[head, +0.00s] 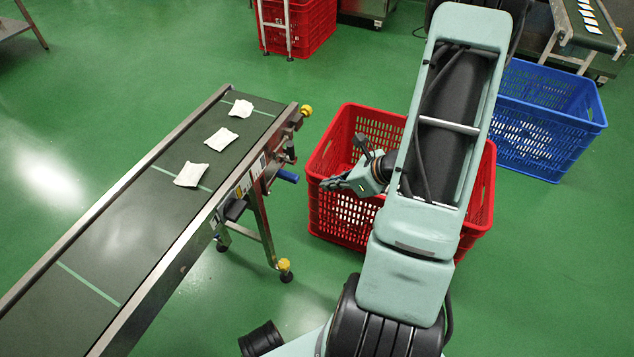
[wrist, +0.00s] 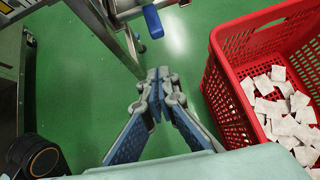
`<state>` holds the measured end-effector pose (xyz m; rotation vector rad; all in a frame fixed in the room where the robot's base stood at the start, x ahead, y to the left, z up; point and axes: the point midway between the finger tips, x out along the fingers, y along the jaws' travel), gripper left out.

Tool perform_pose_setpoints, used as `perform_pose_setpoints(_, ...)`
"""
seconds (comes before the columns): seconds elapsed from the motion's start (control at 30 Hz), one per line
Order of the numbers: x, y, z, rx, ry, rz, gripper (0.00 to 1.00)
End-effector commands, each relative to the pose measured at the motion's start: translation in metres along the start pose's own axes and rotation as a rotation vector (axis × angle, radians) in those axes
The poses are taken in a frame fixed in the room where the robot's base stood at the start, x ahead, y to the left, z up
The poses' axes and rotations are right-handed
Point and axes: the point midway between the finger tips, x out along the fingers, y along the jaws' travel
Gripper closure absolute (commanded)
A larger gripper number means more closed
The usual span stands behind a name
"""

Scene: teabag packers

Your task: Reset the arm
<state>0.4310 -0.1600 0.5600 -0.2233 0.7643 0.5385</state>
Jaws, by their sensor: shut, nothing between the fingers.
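My arm rises through the right half of the head view, in front of a red crate. My gripper (head: 335,184) is at the crate's left side in the head view. In the wrist view my gripper (wrist: 158,78) is shut, with its fingertips together and nothing between them. Green floor shows around the fingertips there, and the red crate (wrist: 222,95) stands to their right. Part of the crate (head: 345,225) is hidden behind my arm in the head view.
A conveyor (head: 150,215) with three white packets (head: 192,174) stands left of the crate. Several white packets (wrist: 290,115) lie in the red crate. A blue crate (head: 570,150) stands behind at right. Another red crate (head: 315,25) is farther back. Green floor is clear between conveyor and crate.

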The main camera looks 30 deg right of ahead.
Motion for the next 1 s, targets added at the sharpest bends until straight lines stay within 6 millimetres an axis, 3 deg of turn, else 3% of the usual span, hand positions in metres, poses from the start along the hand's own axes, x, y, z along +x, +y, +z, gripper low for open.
perform_pose_setpoints(0.1, -0.027, -0.001, 0.002, 0.0, 0.0, -0.004, 1.0)
perform_pose_setpoints(0.23, -0.042, 0.0, 0.002, 0.001, -0.001, -0.001, 1.0)
perform_pose_setpoints(0.67, -0.051, -0.005, 0.005, -0.05, 0.017, 0.009, 1.0)
perform_pose_setpoints(0.77, -0.057, -0.018, 0.017, -0.185, 0.074, 0.03, 1.0)
perform_pose_setpoints(0.87, -0.07, -0.044, 0.039, -0.404, 0.17, 0.052, 1.0)
perform_pose_setpoints(1.0, -0.099, -0.095, 0.089, -0.752, 0.337, 0.039, 1.0)
